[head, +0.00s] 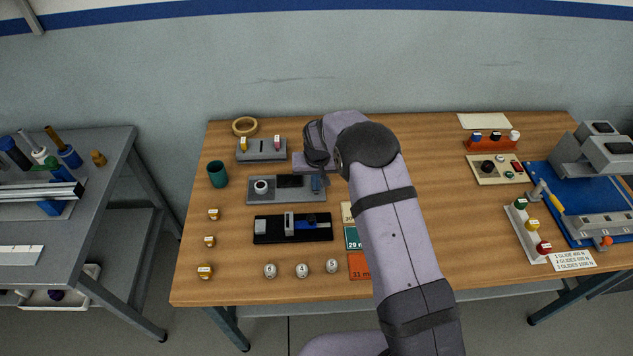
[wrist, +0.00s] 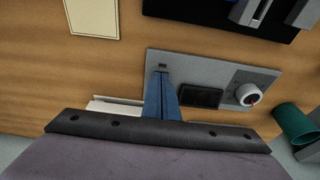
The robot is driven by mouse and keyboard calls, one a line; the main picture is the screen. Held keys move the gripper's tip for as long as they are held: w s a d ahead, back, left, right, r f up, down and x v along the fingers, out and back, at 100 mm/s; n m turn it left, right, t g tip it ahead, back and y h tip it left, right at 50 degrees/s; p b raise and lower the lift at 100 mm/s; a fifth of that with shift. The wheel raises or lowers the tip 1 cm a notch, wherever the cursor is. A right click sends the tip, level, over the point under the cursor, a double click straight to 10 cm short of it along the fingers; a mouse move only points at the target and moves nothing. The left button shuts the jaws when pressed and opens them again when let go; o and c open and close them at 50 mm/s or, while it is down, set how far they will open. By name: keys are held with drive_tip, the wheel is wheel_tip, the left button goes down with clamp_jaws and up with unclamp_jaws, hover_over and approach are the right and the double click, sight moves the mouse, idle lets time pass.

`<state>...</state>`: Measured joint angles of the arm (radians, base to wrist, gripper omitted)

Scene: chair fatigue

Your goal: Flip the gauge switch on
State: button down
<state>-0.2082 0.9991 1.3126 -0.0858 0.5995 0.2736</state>
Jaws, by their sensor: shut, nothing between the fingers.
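The gauge unit is a grey panel (head: 285,197) on the left part of the table, and it fills the middle of the wrist view (wrist: 215,70). It carries a white round knob (head: 261,187) with a red mark (wrist: 248,95) and a dark display (wrist: 200,96). A small dark part, seemingly the switch (wrist: 162,66), is at the panel's end away from the knob. My gripper (head: 317,184) is over that end. Its blue fingers (wrist: 162,74) are shut together and empty, with tips right by the small dark part. I cannot tell whether they touch it or how it is set.
A black slider unit (head: 293,238) is in front of the panel, and a grey block with pegs (head: 262,155) is behind it. A teal cup (head: 217,174) stands to the left. Cards (head: 352,238) lie to the right, partly behind my arm. The mid-right wood is clear.

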drive_tip(key=shift+w+f, duration=0.1)
idle(0.4)
drive_tip(key=shift+w+r, duration=0.25)
drive_tip(key=shift+w, duration=0.3)
drive_tip(key=shift+r, duration=0.15)
drive_tip(key=v, duration=0.1)
drive_tip(key=p+v, duration=0.2)
drive_tip(key=shift+w+r, duration=0.15)
drive_tip(key=shift+r, duration=0.3)
drive_tip(key=s+r+b, duration=0.3)
drive_tip(key=s+r, duration=0.1)
drive_tip(key=r, duration=0.4)
drive_tip(key=shift+s+r, duration=0.4)
